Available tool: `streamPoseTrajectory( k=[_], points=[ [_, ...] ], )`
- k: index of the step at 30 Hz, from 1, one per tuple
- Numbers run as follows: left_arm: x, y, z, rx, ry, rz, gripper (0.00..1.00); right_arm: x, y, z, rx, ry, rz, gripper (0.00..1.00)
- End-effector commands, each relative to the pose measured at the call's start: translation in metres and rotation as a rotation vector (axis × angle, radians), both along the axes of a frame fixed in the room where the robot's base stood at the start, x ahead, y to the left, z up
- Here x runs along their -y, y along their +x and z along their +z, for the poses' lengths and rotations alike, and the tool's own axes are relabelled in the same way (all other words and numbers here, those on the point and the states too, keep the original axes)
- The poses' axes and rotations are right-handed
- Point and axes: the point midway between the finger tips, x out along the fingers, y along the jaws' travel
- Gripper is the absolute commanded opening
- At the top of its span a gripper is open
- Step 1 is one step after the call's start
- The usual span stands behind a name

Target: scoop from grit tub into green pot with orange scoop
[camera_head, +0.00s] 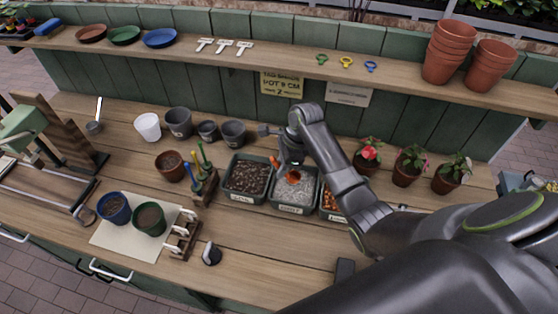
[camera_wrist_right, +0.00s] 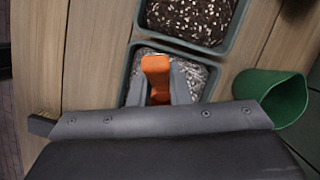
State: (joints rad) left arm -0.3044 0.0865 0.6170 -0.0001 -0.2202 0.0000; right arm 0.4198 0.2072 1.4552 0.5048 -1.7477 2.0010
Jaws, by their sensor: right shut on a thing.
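The grit tub (camera_head: 293,210) is a dark green box of pale grey grit in the middle of the bench. It also shows in the wrist view (camera_wrist_right: 128,75). My right gripper (camera_head: 287,168) is over this tub, shut on the orange scoop's handle (camera_wrist_right: 156,72). Some orange of the scoop (camera_head: 292,177) shows at the grit; its bowl is mostly hidden, so I cannot tell what it holds. The green pot (camera_head: 150,221) stands upright on a pale mat at the front left, with dark contents. A green pot (camera_wrist_right: 275,96) also shows at the right in the wrist view. My left gripper is not in view.
A tub of dark, speckled soil (camera_head: 247,192) is left of the grit tub, and a tub of orange-brown pieces (camera_head: 330,205) is right of it. A blue pot (camera_head: 114,209) stands beside the green pot. A tool rack (camera_head: 204,188) and a wooden holder (camera_head: 184,238) stand between pots and tubs.

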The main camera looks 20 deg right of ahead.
Motion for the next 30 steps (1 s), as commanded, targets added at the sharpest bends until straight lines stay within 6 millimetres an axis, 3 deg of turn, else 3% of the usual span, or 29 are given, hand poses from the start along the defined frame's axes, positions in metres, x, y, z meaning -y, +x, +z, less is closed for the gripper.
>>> streamPoseTrajectory(
  k=[15,30],
  points=[
    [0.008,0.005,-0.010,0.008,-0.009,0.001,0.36,0.003,-0.001,-0.060,0.013,0.050,-0.001,0.00],
    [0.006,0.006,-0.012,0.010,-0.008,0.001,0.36,0.003,-0.001,-0.071,0.015,0.049,0.001,0.00]
  ],
)
